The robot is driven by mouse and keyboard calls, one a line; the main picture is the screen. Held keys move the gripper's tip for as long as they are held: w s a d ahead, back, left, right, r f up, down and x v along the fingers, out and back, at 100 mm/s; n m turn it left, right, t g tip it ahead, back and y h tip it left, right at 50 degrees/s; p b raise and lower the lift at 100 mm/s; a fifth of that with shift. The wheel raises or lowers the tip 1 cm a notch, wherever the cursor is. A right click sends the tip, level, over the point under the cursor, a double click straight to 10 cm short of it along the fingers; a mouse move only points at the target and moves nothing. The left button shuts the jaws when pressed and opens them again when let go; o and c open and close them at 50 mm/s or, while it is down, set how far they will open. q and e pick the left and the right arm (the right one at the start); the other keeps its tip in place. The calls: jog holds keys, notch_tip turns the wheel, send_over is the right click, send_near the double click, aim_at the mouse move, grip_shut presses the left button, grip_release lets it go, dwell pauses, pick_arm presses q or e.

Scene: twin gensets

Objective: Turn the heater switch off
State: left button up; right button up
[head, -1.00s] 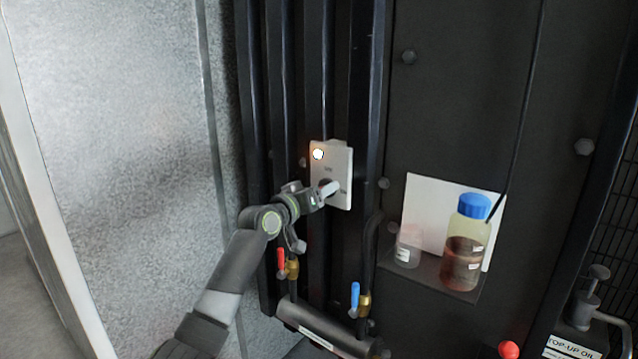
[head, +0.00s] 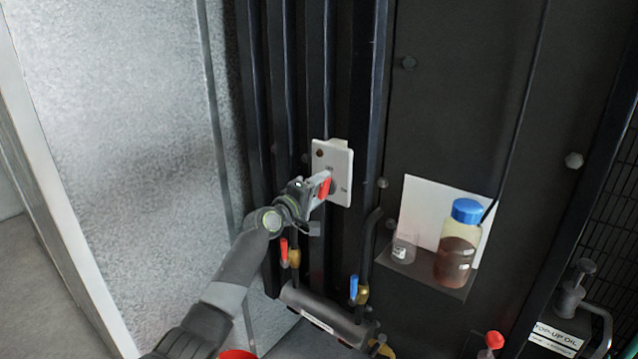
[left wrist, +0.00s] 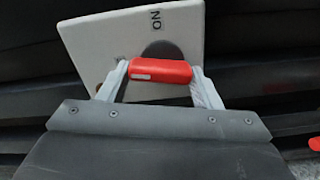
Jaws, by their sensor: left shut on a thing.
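The heater switch is a white plate (head: 342,160) on the dark ribbed panel, with a small indicator lamp (head: 320,153) at its upper left that is dark. Its red handle (head: 325,188) stands roughly upright in the head view. My left gripper (head: 321,186) is shut on this handle. In the left wrist view the red handle (left wrist: 160,71) lies crosswise between my two pale fingers, against the white plate (left wrist: 90,45). An "ON" label (left wrist: 155,18) shows on the plate. Part of the plate is hidden behind the gripper. My right gripper is not in view.
Below the switch are a red-levered valve (head: 284,250), a blue-levered valve (head: 354,288) and a dark horizontal cylinder (head: 320,315). A blue-capped bottle (head: 458,250) and a small clear cup (head: 403,248) stand on a shelf to the right. A grey wall (head: 110,120) is at left.

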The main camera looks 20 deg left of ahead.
pick_arm(q)
jog(key=shift+f+n+p, duration=0.1)
jog(key=shift+n+p, duration=0.5)
jog(key=shift+n, duration=0.5)
jog(key=o, duration=1)
jog(key=shift+s+a, duration=0.25)
jog(key=shift+s, duration=0.35)
jog(key=v, duration=1.6)
jog(key=shift+b, duration=0.4)
